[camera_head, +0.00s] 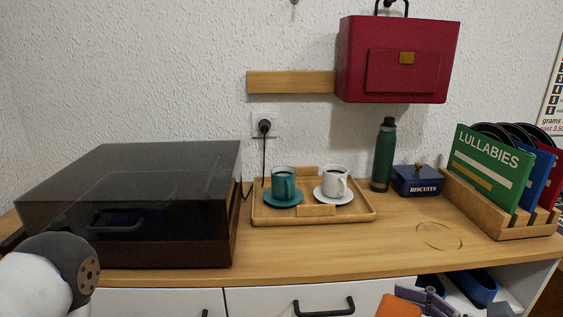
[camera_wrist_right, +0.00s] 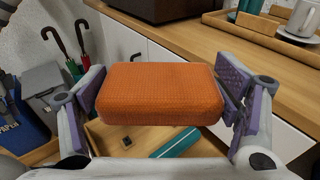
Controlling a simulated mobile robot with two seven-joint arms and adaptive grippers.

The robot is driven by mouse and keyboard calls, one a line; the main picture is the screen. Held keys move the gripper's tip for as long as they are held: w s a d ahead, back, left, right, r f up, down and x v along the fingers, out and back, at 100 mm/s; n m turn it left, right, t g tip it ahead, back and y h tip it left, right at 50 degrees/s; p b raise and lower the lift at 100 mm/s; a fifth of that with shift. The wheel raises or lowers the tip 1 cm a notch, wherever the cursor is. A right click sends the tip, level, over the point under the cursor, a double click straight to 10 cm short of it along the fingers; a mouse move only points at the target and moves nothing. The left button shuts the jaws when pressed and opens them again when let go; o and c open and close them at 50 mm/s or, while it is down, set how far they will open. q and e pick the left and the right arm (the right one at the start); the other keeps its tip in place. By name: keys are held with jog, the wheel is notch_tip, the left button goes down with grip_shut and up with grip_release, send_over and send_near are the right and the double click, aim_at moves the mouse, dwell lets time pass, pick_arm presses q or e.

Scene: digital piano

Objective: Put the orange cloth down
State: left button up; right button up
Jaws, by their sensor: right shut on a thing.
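The orange cloth (camera_wrist_right: 160,93) looks like a thick, folded, textured block. My right gripper (camera_wrist_right: 162,100) is shut on it, with purple pads at its left and right ends. In the head view, part of the cloth (camera_head: 398,306) and of my right gripper (camera_head: 432,298) show at the bottom edge, in front of the counter (camera_head: 330,250). The cloth is held in the air. My left arm shows at the lower left of the head view, but its gripper is out of sight.
On the counter stand a dark-lidded box (camera_head: 130,200), a wooden tray (camera_head: 345,214) with two cups, a green bottle (camera_head: 383,155), a biscuit tin (camera_head: 417,181) and a record rack (camera_head: 500,215). The front right counter is clear. Umbrellas (camera_wrist_right: 75,45) and bins stand left in the wrist view.

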jog(key=w+a+m+t+h+b, duration=0.1)
jog(key=w+m+t+h, duration=0.15)
jog(key=w, duration=0.45)
jog(key=w+a+m+t+h, duration=0.2)
jog(key=w+m+h, duration=0.1)
jog(key=w, duration=0.4)
pick_arm(q)
jog(key=shift+s+f+g+b, duration=0.45)
jog(key=shift+s+f+g, duration=0.05)
jog(key=shift+s+f, duration=0.75)
pick_arm(e)
notch_tip(320, 180, up, 6)
jog(key=m+t+h, duration=0.2)
jog(key=m+h, duration=0.3)
jog(key=h, duration=0.2)
send_over(348, 245)
jog(key=shift+f, duration=0.1)
notch_tip(348, 245, down, 10)
jog(key=shift+r+b, duration=0.15)
jog(key=shift+b, duration=0.3)
jog(key=o, duration=0.7)
jog(key=shift+f, duration=0.3)
pick_arm(q)
jog(key=shift+s+f+g, duration=0.3)
jog(key=shift+s+f, duration=0.3)
jog(key=shift+f, duration=0.05)
pick_arm(e)
jog(key=o, duration=0.4)
jog(key=shift+r, duration=0.15)
